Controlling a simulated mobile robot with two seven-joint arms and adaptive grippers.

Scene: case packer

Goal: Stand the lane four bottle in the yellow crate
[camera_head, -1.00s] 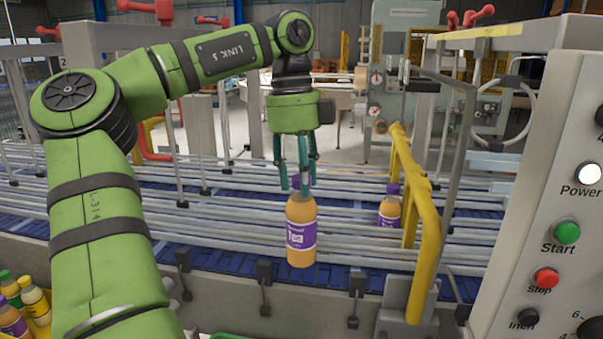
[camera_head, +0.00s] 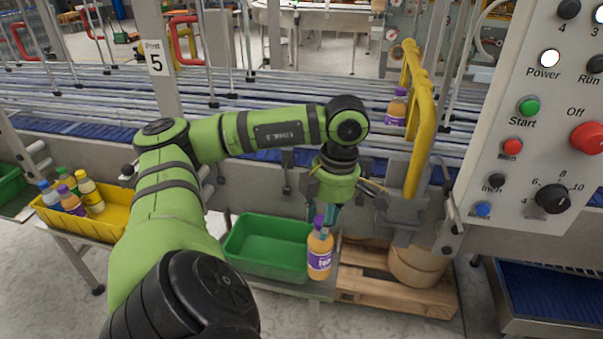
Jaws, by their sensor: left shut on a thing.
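My left gripper (camera_head: 329,212) is shut on an orange bottle (camera_head: 319,256) with a purple cap and purple label. It holds the bottle upright at the right end of the green crate (camera_head: 265,243), in front of its rim; I cannot tell how high it hangs. The yellow crate (camera_head: 112,227) is at the left on a stand, partly hidden by my left arm. Several bottles (camera_head: 75,195) with blue, purple, green and yellow caps stand in its left part. My right gripper is not in view.
Another orange bottle (camera_head: 396,107) stands on the conveyor lanes behind the yellow guard rail (camera_head: 419,130). A control panel (camera_head: 535,130) fills the right. A wooden pallet (camera_head: 385,287) lies on the floor. Another green crate (camera_head: 12,186) is at the far left.

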